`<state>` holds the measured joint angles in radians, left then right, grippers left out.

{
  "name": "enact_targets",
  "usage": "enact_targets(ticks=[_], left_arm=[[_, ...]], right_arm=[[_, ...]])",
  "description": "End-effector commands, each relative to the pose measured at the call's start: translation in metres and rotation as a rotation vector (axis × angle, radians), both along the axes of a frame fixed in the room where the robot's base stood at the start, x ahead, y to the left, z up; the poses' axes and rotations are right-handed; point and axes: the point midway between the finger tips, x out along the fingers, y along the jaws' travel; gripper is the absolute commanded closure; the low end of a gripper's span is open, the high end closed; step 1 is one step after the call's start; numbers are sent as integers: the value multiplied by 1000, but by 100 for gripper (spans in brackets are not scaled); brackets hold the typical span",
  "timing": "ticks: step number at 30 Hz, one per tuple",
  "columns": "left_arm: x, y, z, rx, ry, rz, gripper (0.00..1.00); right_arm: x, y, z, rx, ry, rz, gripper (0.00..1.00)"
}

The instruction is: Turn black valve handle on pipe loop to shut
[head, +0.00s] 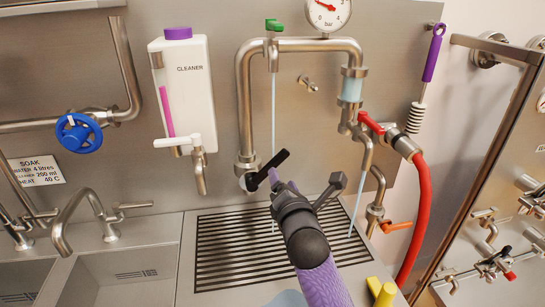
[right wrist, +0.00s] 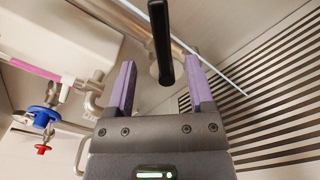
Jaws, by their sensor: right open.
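The black valve handle (head: 268,170) is at the lower left end of the steel pipe loop (head: 244,95), slanting from upper right to lower left. My right gripper (head: 280,181), with purple fingers, is close at its right, above the drain grate. In the right wrist view the fingers are spread apart. The handle (right wrist: 161,42) stands upright in the picture, its near end in line with the gap between the fingertips (right wrist: 160,72). No finger visibly grips it. I cannot tell how deep it sits between them. My left gripper is not in view.
A green-handled tap (head: 273,25) and a red-handled valve (head: 371,123) sit on the loop. Thin pale streams fall to the slotted drain grate (head: 215,262). A white cleaner bottle (head: 183,95) and blue handwheel (head: 79,133) are left. A red hose (head: 419,215) hangs right.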

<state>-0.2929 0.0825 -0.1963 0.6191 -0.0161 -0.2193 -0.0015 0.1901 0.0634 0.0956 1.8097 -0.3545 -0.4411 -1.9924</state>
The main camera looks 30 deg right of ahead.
Motion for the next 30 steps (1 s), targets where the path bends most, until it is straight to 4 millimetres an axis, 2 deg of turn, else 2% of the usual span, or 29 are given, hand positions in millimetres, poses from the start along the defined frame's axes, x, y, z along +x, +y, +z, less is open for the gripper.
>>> enact_targets(ticks=[4, 9, 15, 22, 23, 30], left_arm=[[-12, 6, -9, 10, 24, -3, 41], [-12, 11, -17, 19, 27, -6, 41], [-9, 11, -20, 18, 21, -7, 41], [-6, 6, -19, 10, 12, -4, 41], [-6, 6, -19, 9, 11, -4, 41], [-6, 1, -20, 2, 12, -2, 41]], right_arm=[[34, -9, -1, 4, -1, -1, 32], [65, -17, -2, 5, 0, 0, 32], [80, -21, -1, 6, 1, 0, 32], [81, -21, -1, 5, 2, 0, 32], [81, -21, -1, 6, 1, 0, 37], [81, -21, -1, 6, 2, 1, 87]])
